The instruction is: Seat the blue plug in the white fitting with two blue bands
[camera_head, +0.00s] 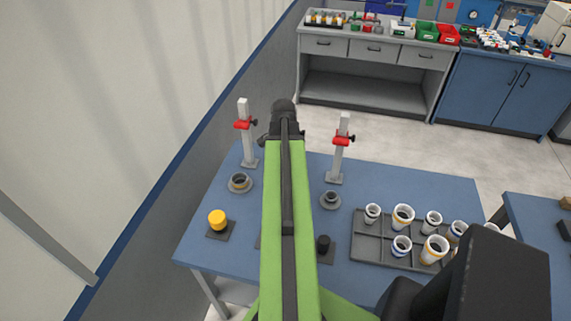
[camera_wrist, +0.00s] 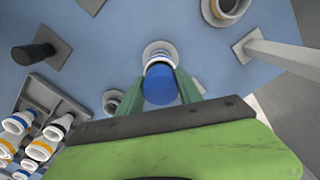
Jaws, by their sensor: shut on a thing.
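In the wrist view my gripper (camera_wrist: 162,84) is shut on the blue plug (camera_wrist: 160,92), a short blue cylinder between the two green-grey fingers. Right beyond the plug is a white fitting (camera_wrist: 159,62) with blue banding, standing on a round grey base (camera_wrist: 158,47). The plug overlaps the fitting in this view and hides part of it. I cannot tell whether the plug touches the fitting, sits in it or is held above it. In the head view my green arm hides the gripper, the plug and this fitting.
A grey tray (camera_head: 373,254) with several banded white fittings is at the right. A yellow plug (camera_head: 217,218) and a black plug (camera_head: 323,243) stand on plates. Two upright posts with red clamps (camera_head: 245,124) (camera_head: 341,139) and two ring bases (camera_head: 240,183) (camera_head: 330,200) flank my arm.

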